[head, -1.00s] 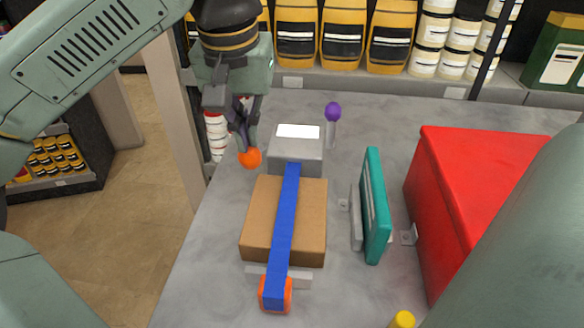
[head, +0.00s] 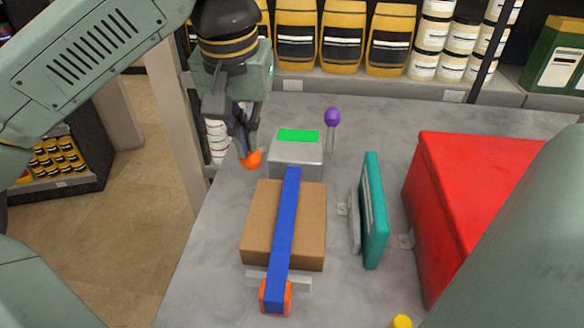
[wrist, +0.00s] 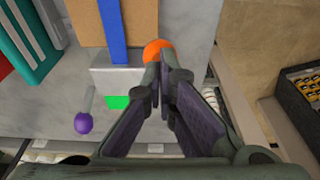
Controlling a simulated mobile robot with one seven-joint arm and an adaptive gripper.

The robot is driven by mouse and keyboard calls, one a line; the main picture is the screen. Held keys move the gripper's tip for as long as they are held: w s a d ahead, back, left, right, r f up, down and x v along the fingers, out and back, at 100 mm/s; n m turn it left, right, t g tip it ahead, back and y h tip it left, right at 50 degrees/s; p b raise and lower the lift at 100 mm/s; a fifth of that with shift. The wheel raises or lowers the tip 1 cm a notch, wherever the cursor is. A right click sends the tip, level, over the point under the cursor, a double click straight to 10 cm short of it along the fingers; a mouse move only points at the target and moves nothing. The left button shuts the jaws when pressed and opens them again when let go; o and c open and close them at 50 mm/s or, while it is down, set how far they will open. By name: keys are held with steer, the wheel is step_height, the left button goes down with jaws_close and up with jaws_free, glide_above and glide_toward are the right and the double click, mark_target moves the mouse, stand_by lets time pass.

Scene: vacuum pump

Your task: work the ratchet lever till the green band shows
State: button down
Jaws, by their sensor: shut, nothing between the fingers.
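The ratchet box (head: 296,157) is grey, and its top window shows a green band (head: 298,136). The green band also shows in the wrist view (wrist: 117,102). An orange ball knob (head: 251,160), likely the lever's end, is at the box's left side; its stem is hidden. A blue strap (head: 285,225) runs from the box over a brown carton (head: 258,222) to an orange end piece. My gripper (head: 247,148) is shut and empty, with its fingertips at the orange knob, which also shows in the wrist view (wrist: 156,48). I cannot tell whether they touch.
A purple knob (head: 332,117) on a pale stem stands right of the box. A teal panel (head: 373,210) and a large red box (head: 455,200) stand to the right. A yellow knob (head: 402,321) is at the front. Shelves with yellow bags (head: 343,40) are behind the table.

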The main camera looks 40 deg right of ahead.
step_height(320, 180, up, 8)
steer(key=w+d+p, duration=0.1)
steer(key=p, duration=0.5)
stand_by(0.4)
